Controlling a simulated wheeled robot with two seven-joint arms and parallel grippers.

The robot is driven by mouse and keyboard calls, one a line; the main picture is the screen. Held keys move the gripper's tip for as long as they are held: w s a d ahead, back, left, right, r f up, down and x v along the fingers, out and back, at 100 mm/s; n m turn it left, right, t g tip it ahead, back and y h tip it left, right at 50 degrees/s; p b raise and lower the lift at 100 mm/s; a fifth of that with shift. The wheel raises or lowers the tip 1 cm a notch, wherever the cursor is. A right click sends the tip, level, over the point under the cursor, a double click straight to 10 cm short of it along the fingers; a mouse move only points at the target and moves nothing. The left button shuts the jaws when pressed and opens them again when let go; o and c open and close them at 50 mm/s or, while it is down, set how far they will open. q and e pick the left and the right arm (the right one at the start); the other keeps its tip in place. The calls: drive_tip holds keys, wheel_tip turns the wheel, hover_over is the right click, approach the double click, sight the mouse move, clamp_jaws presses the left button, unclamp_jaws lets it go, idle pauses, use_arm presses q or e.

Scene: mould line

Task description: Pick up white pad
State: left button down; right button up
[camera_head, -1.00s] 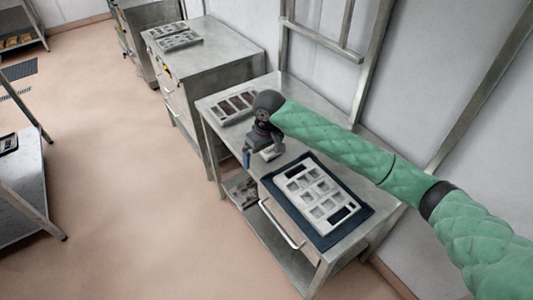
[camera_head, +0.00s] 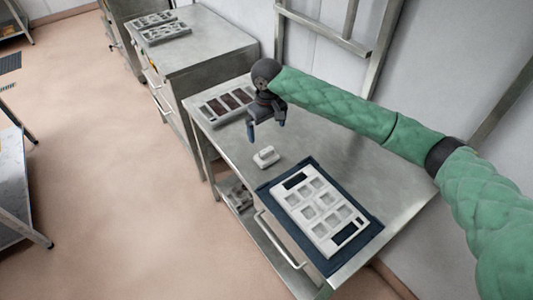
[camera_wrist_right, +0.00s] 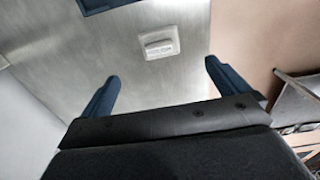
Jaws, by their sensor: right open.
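The white pad (camera_head: 266,157) is a small block with a raised grip on top. It lies on the metal table (camera_head: 215,143), just left of the dark blue mat. In the right wrist view the pad (camera_wrist_right: 160,43) lies on bare metal, beyond the fingertips and between their lines. My right gripper (camera_head: 267,134) is open and empty, above the table and a little behind the pad, not touching it. Its two blue fingers (camera_wrist_right: 162,72) stand wide apart in the wrist view. My left gripper is not in view.
A white tray with square pockets (camera_head: 317,208) lies on the dark blue mat (camera_head: 326,267) at the table's front right. A tray with dark red-brown pockets (camera_head: 207,112) lies at the table's far left end. A metal cabinet (camera_head: 203,60) stands behind, with trays on top.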

drive_tip(key=b, duration=0.5)
hover_over(266, 149)
drive_tip(key=f, duration=0.5)
drive_tip(key=shift+w+d+f, duration=0.15)
drive_tip(key=shift+d+f, duration=0.05)
drive_tip(key=shift+f, duration=0.15)
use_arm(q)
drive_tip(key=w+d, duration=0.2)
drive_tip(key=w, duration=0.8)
use_arm(e)
drive_tip(key=shift+f+p, duration=0.65)
drive_tip(key=shift+f, duration=0.65)
drive_tip(key=f+p, duration=0.1)
drive_tip(key=f, duration=0.1)
drive_tip(key=f+p, duration=0.2)
drive_tip(key=shift+s+a+f, duration=0.1)
drive_tip(key=shift+s+a, duration=0.1)
drive_tip(key=shift+f, duration=0.5)
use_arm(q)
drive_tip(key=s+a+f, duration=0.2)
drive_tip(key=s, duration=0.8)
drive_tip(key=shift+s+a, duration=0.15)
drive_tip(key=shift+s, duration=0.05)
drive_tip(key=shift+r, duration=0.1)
use_arm(e)
drive_tip(key=shift+c, duration=0.4)
drive_tip(key=c, duration=0.9)
